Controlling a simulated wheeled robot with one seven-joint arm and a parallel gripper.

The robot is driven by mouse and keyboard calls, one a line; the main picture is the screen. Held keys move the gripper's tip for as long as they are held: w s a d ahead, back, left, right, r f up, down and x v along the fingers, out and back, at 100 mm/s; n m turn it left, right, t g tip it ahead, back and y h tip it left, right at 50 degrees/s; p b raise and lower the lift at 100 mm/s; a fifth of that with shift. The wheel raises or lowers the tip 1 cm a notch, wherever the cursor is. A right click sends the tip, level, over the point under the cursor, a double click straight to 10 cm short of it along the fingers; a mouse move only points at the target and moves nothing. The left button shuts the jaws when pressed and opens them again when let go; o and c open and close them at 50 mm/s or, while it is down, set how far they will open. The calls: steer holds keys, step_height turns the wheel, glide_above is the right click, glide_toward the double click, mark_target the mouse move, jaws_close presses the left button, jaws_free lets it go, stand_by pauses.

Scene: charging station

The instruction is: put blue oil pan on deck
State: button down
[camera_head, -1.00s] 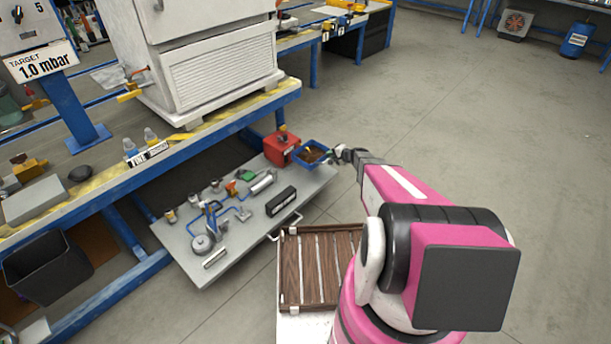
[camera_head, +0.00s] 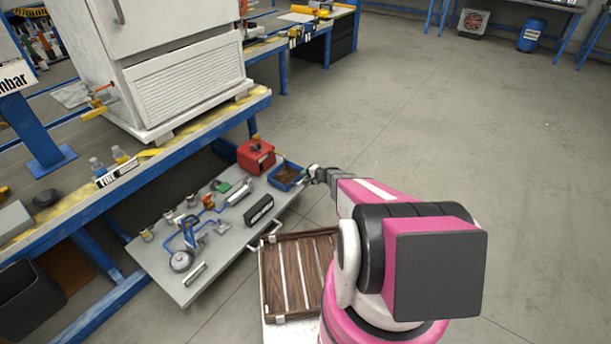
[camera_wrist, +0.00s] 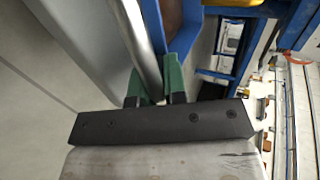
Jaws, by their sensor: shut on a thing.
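The blue oil pan (camera_head: 287,177), a shallow open tray with a brown inside, is at the far right end of the grey shelf beside a red can. Whether it rests on the shelf or is slightly raised, I cannot tell. My gripper (camera_head: 313,174) reaches it from the right.
The grey shelf (camera_head: 205,252) holds the red can (camera_head: 256,156), a black box (camera_head: 259,209), blue piping and several small parts. Its handle is near the deck. A blue workbench with a white cabinet (camera_head: 190,87) stands above and behind.

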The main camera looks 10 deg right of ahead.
steer(key=shift+f, duration=0.1)
steer(key=c, duration=1.2)
jaws_free()
steer(key=shift+o, duration=0.2)
